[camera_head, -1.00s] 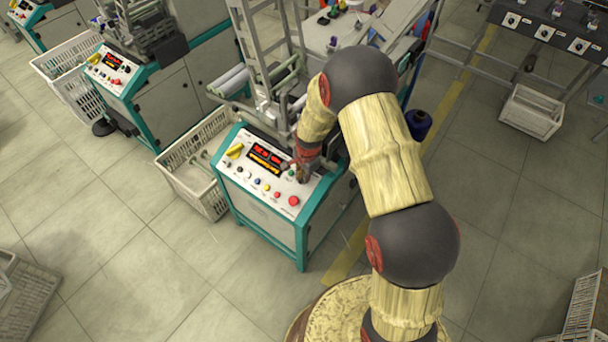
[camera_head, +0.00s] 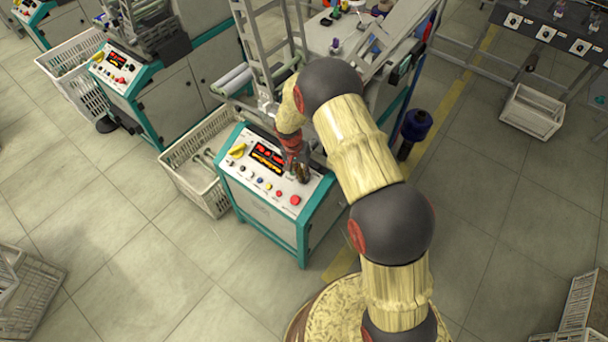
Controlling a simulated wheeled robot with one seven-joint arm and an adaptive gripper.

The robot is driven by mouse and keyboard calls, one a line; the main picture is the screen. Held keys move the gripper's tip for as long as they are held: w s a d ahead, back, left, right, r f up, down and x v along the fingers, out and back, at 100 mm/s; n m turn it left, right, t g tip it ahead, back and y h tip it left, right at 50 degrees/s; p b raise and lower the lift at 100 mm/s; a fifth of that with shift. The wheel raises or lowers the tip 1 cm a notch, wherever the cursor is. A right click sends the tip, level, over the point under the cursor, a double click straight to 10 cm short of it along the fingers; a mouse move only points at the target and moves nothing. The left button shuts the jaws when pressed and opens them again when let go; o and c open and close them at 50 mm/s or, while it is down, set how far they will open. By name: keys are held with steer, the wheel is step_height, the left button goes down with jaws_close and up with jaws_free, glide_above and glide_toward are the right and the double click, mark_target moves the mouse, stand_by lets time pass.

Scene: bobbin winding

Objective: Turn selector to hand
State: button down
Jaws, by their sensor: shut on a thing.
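The control panel (camera_head: 229,171) is the white sloping top of a teal-edged winding machine, left of my arm. It carries a dark display with red and orange digits (camera_head: 268,157), a yellow handle-like part (camera_head: 237,150), a row of small coloured buttons and a large red button (camera_head: 295,200). My gripper (camera_head: 301,176) points down at the panel's right end, just right of the display and above the red button. It is shut on a small part there. The selector is not clearly visible; the gripper hides that spot.
A white crate (camera_head: 196,185) stands on the floor left of the machine. A metal frame with rollers (camera_head: 233,80) rises behind the panel. A dark blue spool (camera_head: 416,125) is right of my arm. The floor in front is clear.

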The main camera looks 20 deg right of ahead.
steer(key=shift+w+n, duration=0.1)
steer(key=shift+n, duration=0.4)
steer(key=c, duration=1.9)
jaws_free()
steer(key=r, duration=0.4)
steer(key=a+r, duration=0.1)
steer(key=r, duration=0.2)
steer(key=w+a+r, duration=0.1)
steer(key=r, duration=0.3)
steer(key=shift+a+r, duration=0.2)
steer(key=shift+r, duration=0.15)
